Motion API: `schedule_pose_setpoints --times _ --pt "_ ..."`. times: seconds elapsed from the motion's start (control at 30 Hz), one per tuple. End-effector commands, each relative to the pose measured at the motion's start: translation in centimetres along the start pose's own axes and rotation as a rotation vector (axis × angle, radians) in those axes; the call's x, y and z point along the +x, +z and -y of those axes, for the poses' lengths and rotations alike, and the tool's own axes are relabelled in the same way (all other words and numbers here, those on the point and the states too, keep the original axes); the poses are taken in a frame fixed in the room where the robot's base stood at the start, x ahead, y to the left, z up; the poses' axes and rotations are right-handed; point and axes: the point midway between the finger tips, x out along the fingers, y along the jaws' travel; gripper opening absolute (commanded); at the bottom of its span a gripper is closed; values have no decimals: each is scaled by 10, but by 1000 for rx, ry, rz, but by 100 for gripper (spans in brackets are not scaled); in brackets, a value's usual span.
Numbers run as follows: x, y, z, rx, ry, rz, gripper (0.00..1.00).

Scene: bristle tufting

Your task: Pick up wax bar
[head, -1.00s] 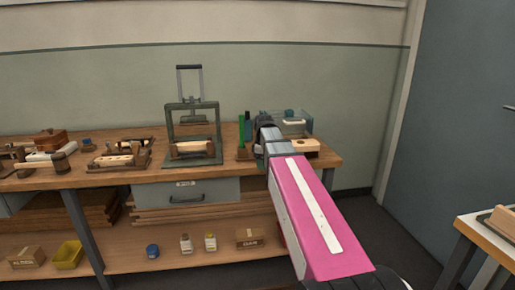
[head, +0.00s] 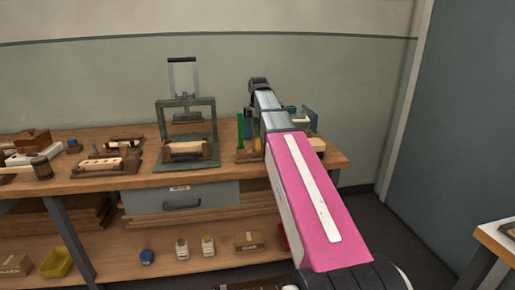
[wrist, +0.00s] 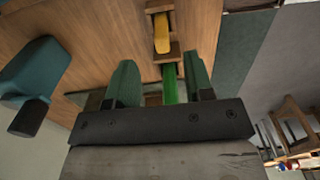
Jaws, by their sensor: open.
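Two upright bars that could be the wax bar stand in a wooden holder on the bench: a green bar (head: 240,130) and a yellow bar (head: 257,144). I cannot tell which is the wax. In the wrist view, the yellow bar (wrist: 162,33) sits in its wooden slot beyond my fingertips. The green bar (wrist: 169,84) shows between my fingers, closer to the right one. My gripper (wrist: 160,80) is open, with no grip on either bar visible. In the head view my gripper (head: 258,85) is above and behind the holder, its fingers largely hidden.
A frame press (head: 187,105) stands on the workbench (head: 100,182) left of the holder. Brush blocks and wooden tools lie farther left. A teal object (wrist: 35,70) is left of my fingers in the wrist view.

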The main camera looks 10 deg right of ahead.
Motion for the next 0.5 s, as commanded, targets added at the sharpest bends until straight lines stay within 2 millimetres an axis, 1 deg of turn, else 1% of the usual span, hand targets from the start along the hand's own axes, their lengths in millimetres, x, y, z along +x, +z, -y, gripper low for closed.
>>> schedule_pose_setpoints --times 0.03,0.13,0.37,0.5 --pt "9 0 1 0 -3 0 48" --pt "21 0 1 1 -1 0 48" --pt "34 0 1 2 -1 0 48" --pt "50 -1 2 2 -1 0 48"
